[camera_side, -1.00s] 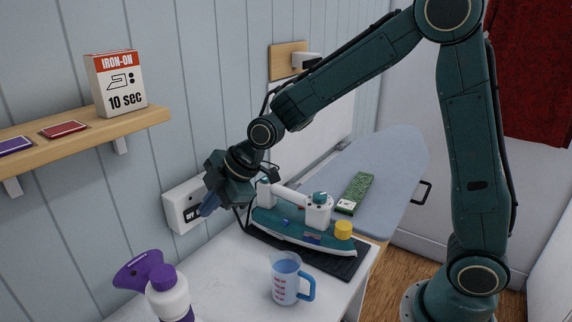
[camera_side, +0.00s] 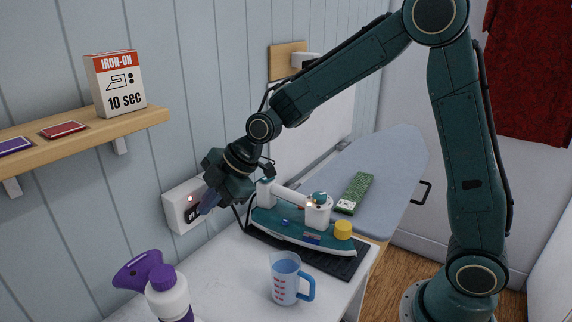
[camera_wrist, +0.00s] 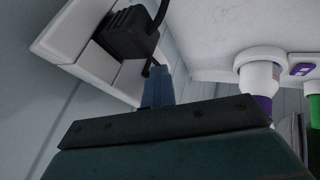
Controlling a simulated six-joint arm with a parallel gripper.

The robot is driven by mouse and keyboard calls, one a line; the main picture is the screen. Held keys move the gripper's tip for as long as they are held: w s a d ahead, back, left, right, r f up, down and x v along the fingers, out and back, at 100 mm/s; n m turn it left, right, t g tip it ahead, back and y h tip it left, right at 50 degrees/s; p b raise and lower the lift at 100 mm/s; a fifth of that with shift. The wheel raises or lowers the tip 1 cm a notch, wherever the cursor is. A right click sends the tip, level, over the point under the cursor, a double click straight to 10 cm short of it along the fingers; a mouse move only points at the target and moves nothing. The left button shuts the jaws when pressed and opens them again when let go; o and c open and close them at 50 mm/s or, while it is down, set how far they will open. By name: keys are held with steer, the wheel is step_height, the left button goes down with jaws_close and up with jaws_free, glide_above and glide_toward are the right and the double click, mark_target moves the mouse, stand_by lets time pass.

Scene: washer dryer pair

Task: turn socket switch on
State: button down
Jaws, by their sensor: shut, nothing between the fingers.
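The white wall socket (camera_side: 175,212) is on the panelled wall at the left of the iron. A small red light (camera_side: 190,199) glows on its front. My gripper (camera_side: 207,203) is shut and empty, its blue fingertips right at the socket's front. They hide part of the front, so I cannot tell the exact switch position. In the wrist view, the socket (camera_wrist: 82,40) fills the top left with a black plug (camera_wrist: 128,30) in it. The shut fingers (camera_wrist: 157,88) reach toward its lower edge; contact is unclear.
A teal and white iron (camera_side: 300,232) sits on a dark mat beside my gripper, with a small light showing on it. A measuring cup (camera_side: 285,278) and a purple-and-white spray bottle (camera_side: 168,293) stand on the white table. A wooden shelf (camera_side: 90,128) is above left.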

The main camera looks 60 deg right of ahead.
steer(key=shift+w+a, duration=0.1)
steer(key=shift+a, duration=0.05)
steer(key=shift+s+a, duration=0.25)
steer(key=shift+a, duration=0.35)
steer(key=shift+s, duration=0.15)
steer(key=s+d+r, duration=0.2)
steer(key=s+r, duration=0.6)
steer(key=s, duration=0.1)
steer(key=shift+d, duration=0.15)
stand_by(0.5)
stand_by(0.4)
